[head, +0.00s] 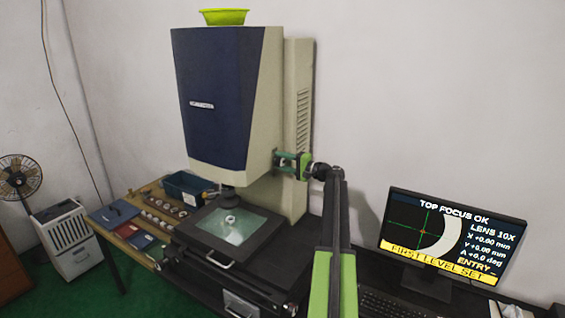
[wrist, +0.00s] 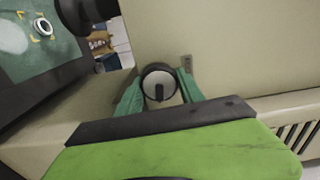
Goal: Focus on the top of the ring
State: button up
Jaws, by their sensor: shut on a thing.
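My gripper (head: 291,165) is at the right side of the measuring machine's blue and cream head (head: 222,95). In the wrist view its green fingers (wrist: 159,97) are shut on a round knob (wrist: 158,76) with a dark rim and pale face. The ring (head: 231,219) lies on the lit glass stage (head: 205,226) under the lens; it also shows in the wrist view (wrist: 43,28). The monitor (head: 445,242) reads "TOP FOCUS OK", "LENS 10X", X and Y +0.00 mm, A +0.0 deg, "ENTRY" and "FIRST LEVEL SET". It shows a pale arc with a crosshair at its left.
A wooden bench (head: 125,202) at the left holds several rings, a dark blue bin (head: 187,187) and coloured boxes. A yellow-green bowl (head: 224,16) sits on top of the machine. A keyboard (head: 390,303) lies below the monitor. A fan (head: 20,178) stands far left.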

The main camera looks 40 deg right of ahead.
dwell(0.3)
jog(key=o, duration=1.4)
jog(key=v, duration=1.7)
jog(key=shift+s, duration=0.3)
